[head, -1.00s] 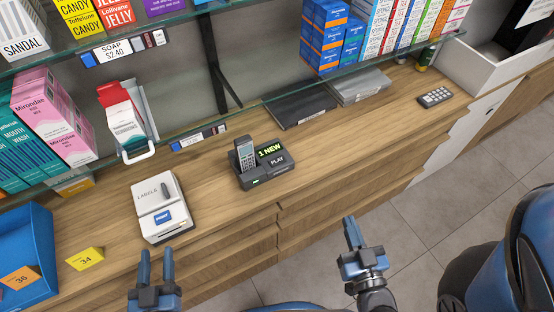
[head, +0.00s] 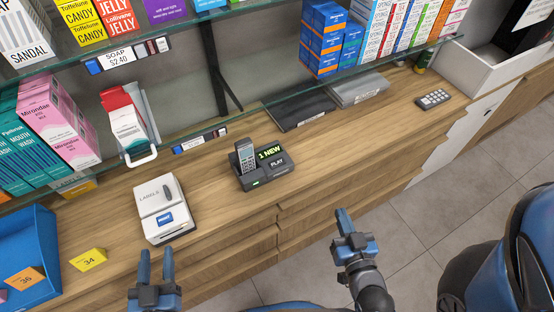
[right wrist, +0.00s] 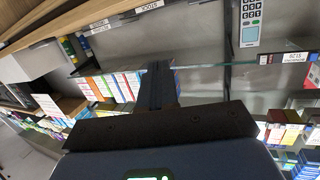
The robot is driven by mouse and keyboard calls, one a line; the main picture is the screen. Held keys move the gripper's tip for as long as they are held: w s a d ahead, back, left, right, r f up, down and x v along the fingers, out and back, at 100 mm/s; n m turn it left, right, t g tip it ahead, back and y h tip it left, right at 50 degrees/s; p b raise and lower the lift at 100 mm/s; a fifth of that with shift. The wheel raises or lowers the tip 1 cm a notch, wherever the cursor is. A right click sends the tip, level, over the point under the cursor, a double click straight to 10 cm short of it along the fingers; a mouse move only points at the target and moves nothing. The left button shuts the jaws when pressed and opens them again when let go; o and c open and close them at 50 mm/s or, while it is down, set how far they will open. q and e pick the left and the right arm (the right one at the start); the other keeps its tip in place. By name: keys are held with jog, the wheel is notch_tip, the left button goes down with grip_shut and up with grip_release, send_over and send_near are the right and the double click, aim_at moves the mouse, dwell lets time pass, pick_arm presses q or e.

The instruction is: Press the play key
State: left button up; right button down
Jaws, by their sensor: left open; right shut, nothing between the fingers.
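A dark answering machine (head: 265,166) with a handset standing in it sits on the wooden counter, in the middle of the head view. Its green screen reads "1 NEW", and the play key (head: 277,161), marked "PLAY", lies just below the screen. My right gripper (head: 345,222) is shut and empty, in front of the counter's edge, to the right of and nearer than the machine, apart from it. Its shut fingers (right wrist: 157,88) show dark in the right wrist view. My left gripper (head: 155,264) is open and empty, below the label printer at the lower left.
A white label printer (head: 163,212) stands left of the machine. A blue tray (head: 45,228) and a yellow card (head: 88,260) lie further left. A glass shelf (head: 270,103) with boxes overhangs the counter's back.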

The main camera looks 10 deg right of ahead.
jog(key=w+a+f+g+y+p, duration=0.1)
jog(key=w+f+g+p, duration=0.15)
jog(key=w, duration=0.45)
notch_tip(320, 180, up, 10)
jog(key=n+g+y+p, duration=0.3)
jog(key=g+y+p, duration=0.3)
jog(key=g+p, duration=0.25)
send_over(280, 163)
jog(key=shift+r, duration=0.15)
jog(key=shift+f, duration=0.2)
notch_tip(280, 163, down, 7)
jog(key=b, duration=0.6)
jog(key=shift+r, duration=0.2)
jog(key=shift+f+b, duration=0.75)
jog(key=shift+f, duration=0.2)
